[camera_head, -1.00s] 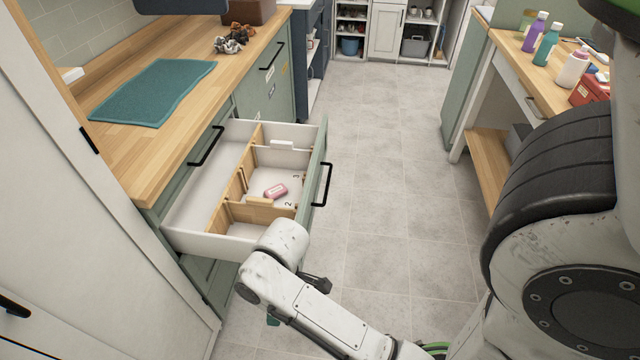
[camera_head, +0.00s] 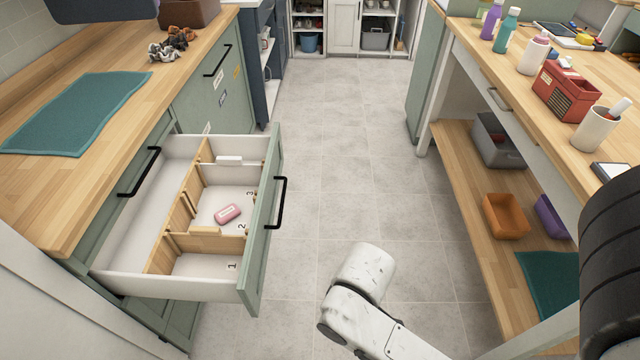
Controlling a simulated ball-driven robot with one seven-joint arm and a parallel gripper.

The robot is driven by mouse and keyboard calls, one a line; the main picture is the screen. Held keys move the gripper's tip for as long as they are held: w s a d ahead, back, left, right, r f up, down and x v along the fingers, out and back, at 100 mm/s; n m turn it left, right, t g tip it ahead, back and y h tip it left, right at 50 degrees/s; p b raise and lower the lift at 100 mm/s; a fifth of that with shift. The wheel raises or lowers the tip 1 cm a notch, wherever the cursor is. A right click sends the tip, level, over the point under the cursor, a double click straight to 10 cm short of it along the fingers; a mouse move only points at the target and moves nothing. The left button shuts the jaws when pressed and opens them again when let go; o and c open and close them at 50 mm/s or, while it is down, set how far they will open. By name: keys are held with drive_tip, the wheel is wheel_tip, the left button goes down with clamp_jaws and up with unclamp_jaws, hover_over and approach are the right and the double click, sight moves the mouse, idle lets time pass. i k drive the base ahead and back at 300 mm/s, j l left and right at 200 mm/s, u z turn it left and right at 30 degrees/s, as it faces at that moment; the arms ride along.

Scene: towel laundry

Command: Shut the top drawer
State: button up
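One drawer (camera_head: 120,284) stands pulled far out of the green cabinet on the left. Its green front (camera_head: 262,250) carries a black bar handle (camera_head: 279,203). Above it, just under the worktop, a closed green front has another black handle (camera_head: 140,172). Wooden dividers split the open drawer into numbered compartments. A pink soap-like bar (camera_head: 227,213) lies in the compartment by number 2. My arm is right of the drawer front, apart from it in the picture. My gripper is hidden behind or below the arm's end, so its fingers do not show.
A teal towel (camera_head: 75,112) lies on the left worktop (camera_head: 110,180). A workbench (camera_head: 520,75) on the right holds bottles, a red box (camera_head: 563,92) and a cup (camera_head: 596,128); bins sit on its lower shelf (camera_head: 455,165). The tiled floor (camera_head: 340,150) between is clear.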

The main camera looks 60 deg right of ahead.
sight(139, 257)
drive_tip(key=k+z, duration=0.15)
drive_tip(key=z, duration=0.15)
drive_tip(key=k+j+z, duration=0.1)
drive_tip(key=z, duration=0.2)
drive_tip(key=i+z, duration=0.15)
drive_tip(key=i, duration=0.35)
drive_tip(key=i+j+z, duration=0.15)
drive_tip(key=i, duration=0.4)
